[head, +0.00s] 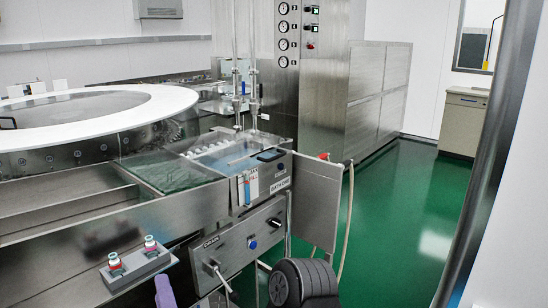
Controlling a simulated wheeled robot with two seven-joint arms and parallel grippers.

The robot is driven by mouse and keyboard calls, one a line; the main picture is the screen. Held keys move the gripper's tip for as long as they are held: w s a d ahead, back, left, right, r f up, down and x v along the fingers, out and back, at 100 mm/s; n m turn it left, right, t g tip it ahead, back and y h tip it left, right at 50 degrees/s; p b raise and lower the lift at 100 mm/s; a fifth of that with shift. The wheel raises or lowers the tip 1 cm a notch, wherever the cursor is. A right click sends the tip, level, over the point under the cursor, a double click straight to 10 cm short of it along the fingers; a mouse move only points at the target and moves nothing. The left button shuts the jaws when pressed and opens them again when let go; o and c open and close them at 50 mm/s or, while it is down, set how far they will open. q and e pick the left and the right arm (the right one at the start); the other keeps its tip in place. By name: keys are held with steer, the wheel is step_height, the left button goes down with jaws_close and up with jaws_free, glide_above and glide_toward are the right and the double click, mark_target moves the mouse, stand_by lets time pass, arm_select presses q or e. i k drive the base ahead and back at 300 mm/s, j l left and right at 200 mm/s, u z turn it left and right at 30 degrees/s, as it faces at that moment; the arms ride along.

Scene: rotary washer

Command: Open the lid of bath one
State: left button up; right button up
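Bath one (281,184) is a steel tank at the middle of the head view, with its name label on the front right. Its lid (240,161) looks clear and lies flat over the top, with a black handle (270,155) near the right end. It appears closed. My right gripper is not in view.
A large white-rimmed round washer (95,120) stands left of the tank. A drain panel (240,245) with a lever is below it. A steel side panel (318,203) and a pale hose (347,220) are at its right. Green floor (400,225) is clear further right.

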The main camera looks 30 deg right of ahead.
mark_target(283, 152)
steer(key=i+j+z, duration=0.15)
steer(key=i+z, duration=0.3)
steer(key=i, duration=0.5)
steer(key=i+l+z, duration=0.15)
steer(key=i+l, duration=0.25)
steer(key=l, duration=0.15)
steer(key=i+l+z, duration=0.2)
steer(key=i+l, duration=0.25)
steer(key=l, duration=0.1)
